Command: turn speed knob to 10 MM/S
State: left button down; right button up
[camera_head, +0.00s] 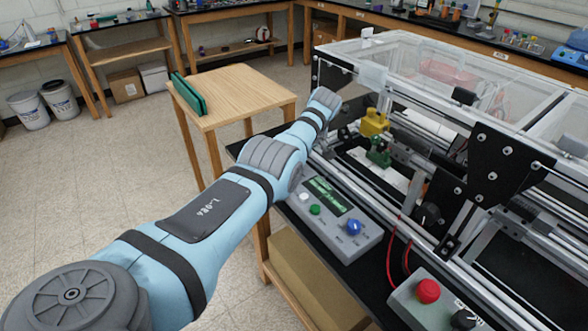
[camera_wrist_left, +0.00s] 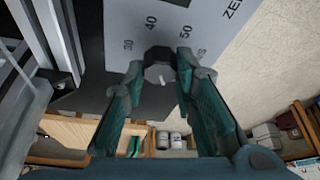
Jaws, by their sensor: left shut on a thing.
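The speed knob (camera_wrist_left: 159,66) is a dark, faceted knob with a small white pointer mark, on a grey panel (camera_wrist_left: 95,80) in the left wrist view. The labels 30, 40 and 50 are readable around its far side; lower numbers are not readable. The white mark lies on the side away from those labels. My left gripper (camera_wrist_left: 160,70) has its teal fingers on either side of the knob, shut on it. In the head view my left arm hides this gripper and the knob. My right gripper is not in view.
The grey control box (camera_head: 345,247) carries a display, a white button (camera_head: 304,196), a green button (camera_head: 315,210) and a blue knob (camera_head: 354,228). A metal extrusion frame (camera_head: 420,110) stands close on the right. A red button (camera_head: 428,291) sits on another box. A wooden table (camera_head: 240,90) stands behind.

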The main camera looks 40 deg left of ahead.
pick_arm(q)
jog(key=shift+f, duration=0.1)
dwell(0.3)
jog(key=c, duration=1.3)
grip_release()
jog(key=shift+d+r, duration=0.1)
jog(key=shift+r, duration=0.2)
jog(key=v, duration=1.1)
jog(key=shift+r, duration=0.3)
jog(key=shift+d, duration=0.1)
